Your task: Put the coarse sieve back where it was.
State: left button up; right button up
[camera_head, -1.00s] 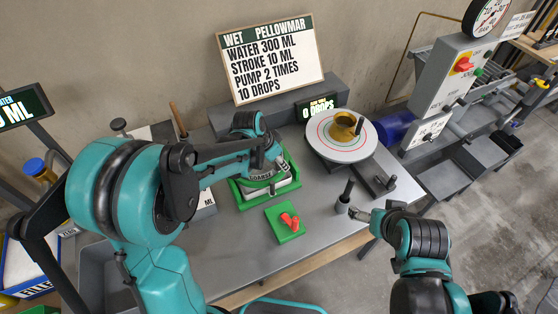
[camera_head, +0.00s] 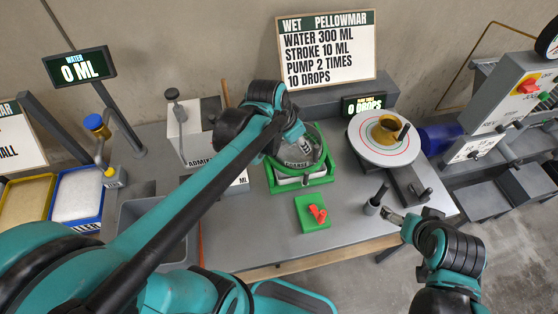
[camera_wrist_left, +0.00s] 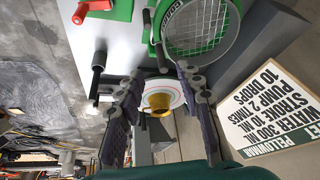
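The coarse sieve (camera_head: 299,163) is a round mesh with a label reading COARSE. It rests at the green frame (camera_head: 322,180) on the grey table, partly hidden by my left arm. In the left wrist view the mesh and rim of the sieve (camera_wrist_left: 198,28) show just beyond the fingertips. My left gripper (camera_head: 312,146) is above the sieve's far side.
A green block with a red piece (camera_head: 318,214) lies in front of the frame. A sink (camera_head: 128,212) and filler trays (camera_head: 78,200) are farther left.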

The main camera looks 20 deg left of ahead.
pick_arm(q)
jog(key=s+a+n+t+y, duration=0.1)
jog(key=s+a+n, duration=0.1)
jog(key=s, duration=0.4)
jog(key=s+a+n+t+y, duration=0.1)
jog(key=s+a+n, duration=0.1)
jog(key=s+n, duration=0.2)
jog(key=shift+s+f+t, duration=0.2)
jog(key=shift+s+t, duration=0.2)
jog(key=shift+s, duration=0.7)
jog(key=shift+a, duration=0.1)
notch_tip(320, 180, down, 13)
jog(key=b, duration=1.2)
jog(key=shift+b, duration=0.4)
jog(key=shift+r, duration=0.1)
